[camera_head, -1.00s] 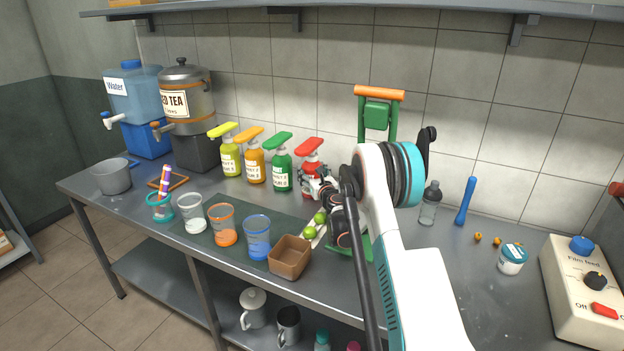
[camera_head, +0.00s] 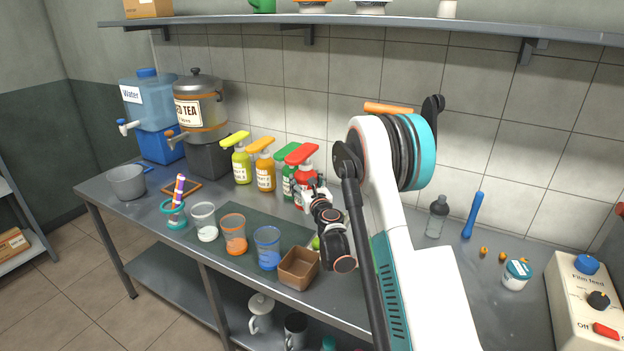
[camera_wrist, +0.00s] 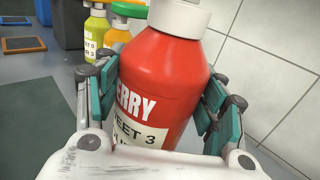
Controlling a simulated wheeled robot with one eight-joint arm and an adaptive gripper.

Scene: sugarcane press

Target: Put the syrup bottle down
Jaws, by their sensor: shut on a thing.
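The red syrup bottle (camera_head: 304,180) with a red pump top is at the right end of the bottle row in the head view, partly covering the green bottle (camera_head: 288,180). My gripper (camera_head: 312,194) is closed around its body. In the wrist view the red bottle (camera_wrist: 160,85) with a "...RRY SWEET 3" label sits between the teal-backed fingers of my gripper (camera_wrist: 155,105), one on each side. Its base is hidden, so I cannot tell whether it touches the counter (camera_head: 205,258).
A yellow bottle (camera_head: 242,165) and an orange bottle (camera_head: 265,171) stand left of the green one. Several cups, including a blue one (camera_head: 268,250), and a brown box (camera_head: 298,270) line the front. A dark green mat (camera_head: 222,219) lies between cups and bottles.

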